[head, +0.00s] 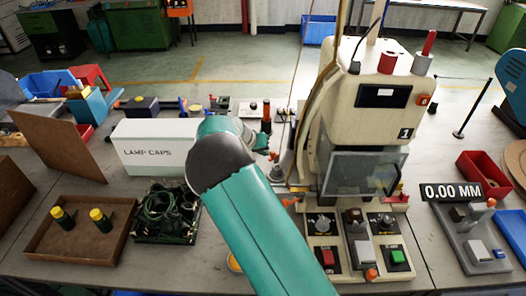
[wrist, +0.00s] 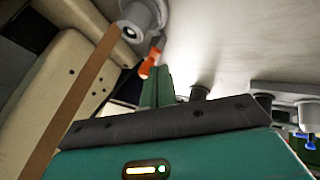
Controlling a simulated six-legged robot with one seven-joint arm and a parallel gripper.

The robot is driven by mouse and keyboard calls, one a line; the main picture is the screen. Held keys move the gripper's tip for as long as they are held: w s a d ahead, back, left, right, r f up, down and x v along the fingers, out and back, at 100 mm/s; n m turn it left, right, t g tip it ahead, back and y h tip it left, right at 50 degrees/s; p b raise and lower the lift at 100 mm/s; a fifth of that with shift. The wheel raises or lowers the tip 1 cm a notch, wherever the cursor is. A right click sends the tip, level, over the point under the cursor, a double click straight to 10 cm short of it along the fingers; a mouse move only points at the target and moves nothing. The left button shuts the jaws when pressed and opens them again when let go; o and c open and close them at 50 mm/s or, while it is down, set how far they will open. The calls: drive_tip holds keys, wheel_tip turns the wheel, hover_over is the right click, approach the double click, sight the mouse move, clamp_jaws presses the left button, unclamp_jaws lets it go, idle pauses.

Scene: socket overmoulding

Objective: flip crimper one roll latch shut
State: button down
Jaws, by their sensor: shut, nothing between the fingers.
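Crimper one is the cream machine (head: 365,125) marked 1, right of centre in the head view. Its cream side (wrist: 75,75) fills the left of the wrist view. An orange-tipped lever (wrist: 149,64), which looks like the roll latch, stands just beyond my fingertips, near a grey round fitting (wrist: 140,18). Whether the fingers touch it, and whether it is open or shut, I cannot tell. My gripper (wrist: 157,78) has its two green fingers together with nothing between them. In the head view my teal arm reaches to the machine's left side and the fingertips are not clear.
A white LAMP CAPS box (head: 155,148) stands left of my arm. A brown tray (head: 80,228) and a dark bin of cables (head: 167,215) are in front of it. A control panel (head: 360,245) lies before the machine. A 0.00 MM gauge (head: 465,235) is at right.

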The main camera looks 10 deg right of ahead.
sight(272, 157)
drive_tip(key=shift+s, duration=0.1)
drive_tip(key=s+n+t+y, duration=0.1)
drive_tip(key=n, duration=0.1)
drive_tip(key=d+n+t+y, duration=0.1)
drive_tip(key=n, duration=0.1)
drive_tip(key=s+d+n+t+y, duration=0.1)
drive_tip(key=n, duration=0.1)
drive_tip(key=shift+s+n, duration=0.3)
drive_tip(key=shift+w, duration=0.1)
drive_tip(key=shift+w+a, duration=0.1)
drive_tip(key=shift+w, duration=0.6)
